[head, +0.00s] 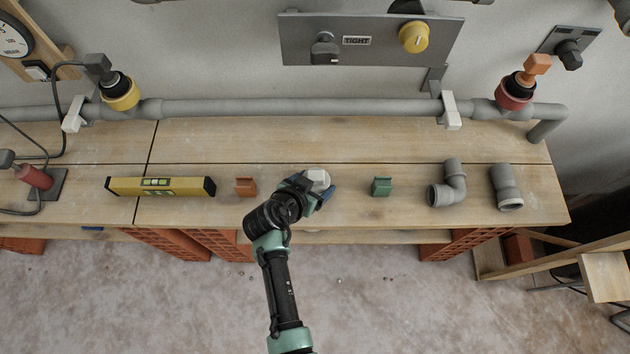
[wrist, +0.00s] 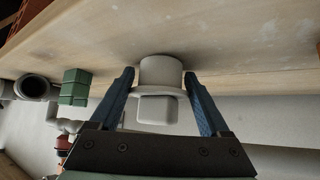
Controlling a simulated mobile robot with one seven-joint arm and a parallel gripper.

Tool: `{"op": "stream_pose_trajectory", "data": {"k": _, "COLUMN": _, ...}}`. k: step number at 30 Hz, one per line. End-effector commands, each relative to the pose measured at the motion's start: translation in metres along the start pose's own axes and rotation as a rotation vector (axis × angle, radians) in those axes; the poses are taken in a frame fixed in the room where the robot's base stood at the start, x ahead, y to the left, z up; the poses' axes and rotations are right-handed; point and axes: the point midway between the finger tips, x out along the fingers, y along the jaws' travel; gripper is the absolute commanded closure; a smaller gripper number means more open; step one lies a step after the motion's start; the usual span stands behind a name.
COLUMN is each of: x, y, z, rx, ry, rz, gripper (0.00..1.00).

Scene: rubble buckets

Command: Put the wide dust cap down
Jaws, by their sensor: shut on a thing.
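The wide dust cap is a pale grey-white round piece with a flange and a blocky grip; it shows at the end of my arm in the head view (head: 317,177) and between the fingers in the wrist view (wrist: 160,72). My gripper (wrist: 160,78) has blue fingers, one on each side of the cap, and is shut on it. In the head view my gripper (head: 322,190) is over the workbench (head: 350,205), between the orange and green blocks. The cap's round end faces the bench top, with a dark shadow beside it. I cannot tell whether it touches the wood.
A small orange block (head: 246,187) and a yellow level (head: 160,187) lie left of my gripper. A green block (head: 381,187), a grey pipe elbow (head: 449,186) and a grey pipe piece (head: 507,188) stand to the right. A grey pipe (head: 300,107) runs along the wall behind.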

Motion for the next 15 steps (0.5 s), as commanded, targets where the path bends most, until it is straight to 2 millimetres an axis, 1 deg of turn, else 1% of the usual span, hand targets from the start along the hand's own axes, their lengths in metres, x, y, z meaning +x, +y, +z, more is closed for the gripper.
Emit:
{"op": "stream_pose_trajectory", "data": {"k": 8, "x": 0.0020, "y": -0.0003, "z": 0.0017, "rx": 0.000, "ry": 0.001, "rz": -0.001, "gripper": 0.87}}
{"op": "stream_pose_trajectory", "data": {"k": 9, "x": 0.0008, "y": -0.0003, "z": 0.0006, "rx": 0.000, "ry": 0.000, "rz": -0.001, "gripper": 0.13}}
{"op": "stream_pose_trajectory", "data": {"k": 11, "x": 0.0007, "y": -0.0002, "z": 0.0006, "rx": 0.000, "ry": 0.000, "rz": -0.001, "gripper": 0.02}}
{"op": "stream_pose_trajectory", "data": {"k": 12, "x": 0.0007, "y": -0.0002, "z": 0.0006, "rx": 0.000, "ry": 0.000, "rz": -0.001, "gripper": 0.00}}
{"op": "stream_pose_trajectory", "data": {"k": 15, "x": 0.0006, "y": -0.0002, "z": 0.0006, "rx": 0.000, "ry": 0.000, "rz": -0.001, "gripper": 0.00}}
